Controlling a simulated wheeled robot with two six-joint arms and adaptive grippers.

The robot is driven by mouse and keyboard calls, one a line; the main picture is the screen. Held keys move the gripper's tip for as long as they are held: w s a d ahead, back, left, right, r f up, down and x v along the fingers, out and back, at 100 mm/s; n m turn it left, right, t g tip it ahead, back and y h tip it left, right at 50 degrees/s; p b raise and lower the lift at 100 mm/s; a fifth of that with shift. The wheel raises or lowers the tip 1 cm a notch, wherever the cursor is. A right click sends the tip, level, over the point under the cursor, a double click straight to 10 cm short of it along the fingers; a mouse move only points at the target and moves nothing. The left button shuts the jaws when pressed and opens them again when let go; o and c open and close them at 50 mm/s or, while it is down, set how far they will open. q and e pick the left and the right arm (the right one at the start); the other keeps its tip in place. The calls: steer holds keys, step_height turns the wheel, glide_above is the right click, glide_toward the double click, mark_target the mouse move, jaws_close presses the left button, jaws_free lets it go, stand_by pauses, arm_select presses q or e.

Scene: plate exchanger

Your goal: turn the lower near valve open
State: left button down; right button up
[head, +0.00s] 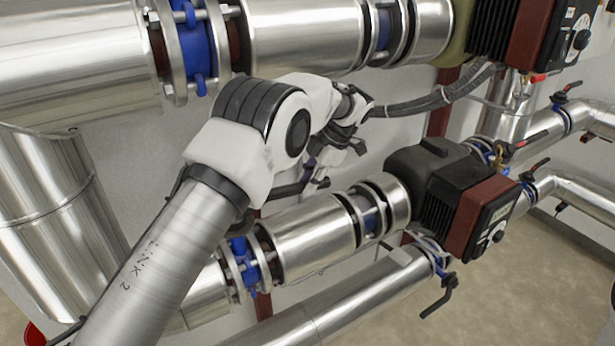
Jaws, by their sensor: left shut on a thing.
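The lower near valve (243,262) is a blue valve body between metal flanges on the lower silver pipe, left of centre. My left arm hides much of its top. A black lever (287,189) shows above it, beside my arm, and seems to belong to this valve. My left gripper (312,180) reaches down behind my white wrist and is shut on the black lever near its end. The fingertips are small and partly hidden, so the exact contact is hard to see. My right gripper is not in view.
A large insulated pipe (305,35) with a blue valve (195,42) runs above my arm. A black and dark red pump (450,195) sits on the lower pipe at right. Another black-handled valve (441,297) hangs below it. Bare floor shows at lower right.

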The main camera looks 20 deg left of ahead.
arm_select(q)
steer(key=shift+w+a+r+n, duration=0.15)
steer(key=shift+w+a+n, duration=0.15)
steer(key=shift+w+a, duration=0.15)
steer(key=c, duration=0.9)
jaws_free()
steer(key=shift+c, duration=0.2)
